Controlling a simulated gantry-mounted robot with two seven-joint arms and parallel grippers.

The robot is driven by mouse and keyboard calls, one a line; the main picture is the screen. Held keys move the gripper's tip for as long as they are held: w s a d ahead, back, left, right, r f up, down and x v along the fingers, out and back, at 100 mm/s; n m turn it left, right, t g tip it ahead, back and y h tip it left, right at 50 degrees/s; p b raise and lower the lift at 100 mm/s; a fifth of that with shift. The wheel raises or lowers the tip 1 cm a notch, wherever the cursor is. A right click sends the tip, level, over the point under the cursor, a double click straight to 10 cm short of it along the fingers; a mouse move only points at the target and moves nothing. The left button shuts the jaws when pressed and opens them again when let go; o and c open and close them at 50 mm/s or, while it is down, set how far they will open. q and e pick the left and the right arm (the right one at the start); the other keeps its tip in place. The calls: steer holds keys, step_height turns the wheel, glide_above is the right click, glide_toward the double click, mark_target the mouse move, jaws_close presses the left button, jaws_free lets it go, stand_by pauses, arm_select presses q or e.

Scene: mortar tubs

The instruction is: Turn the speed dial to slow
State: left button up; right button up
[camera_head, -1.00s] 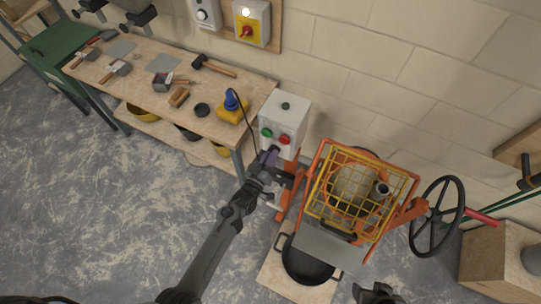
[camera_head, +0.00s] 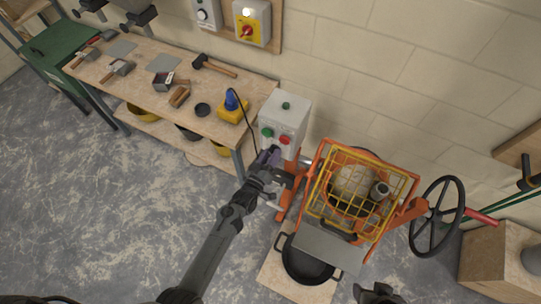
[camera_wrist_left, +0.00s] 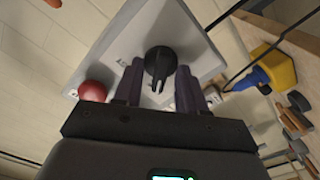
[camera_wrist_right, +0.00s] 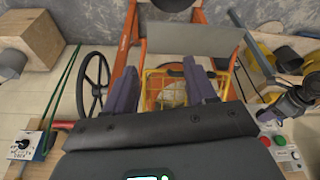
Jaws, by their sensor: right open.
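The light grey control box (camera_head: 286,113) stands at the end of the bench, beside the orange mixer. It has a green button (camera_head: 267,132) and a red button (camera_head: 285,140). The black dial (camera_wrist_left: 160,61) shows on the box face in the left wrist view. My left gripper (camera_head: 270,157) is at the box front and hides the dial in the head view. Its fingers are apart, one on each side of the dial; contact is not clear. My right gripper (camera_wrist_right: 160,80) is open and empty, facing the mixer from the near side.
The orange mixer has a yellow guard (camera_head: 360,190) over its drum, with a black tub (camera_head: 307,262) below. A black handwheel (camera_head: 437,216) is to its right. The bench (camera_head: 225,130) holds several tools and a yellow-and-blue item (camera_head: 232,107).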

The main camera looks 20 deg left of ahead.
arm_select(q)
steer(key=s, duration=1)
steer(key=shift+s+a+b, duration=0.35)
steer(key=shift+s+a, duration=0.05)
steer(key=shift+a, duration=0.05)
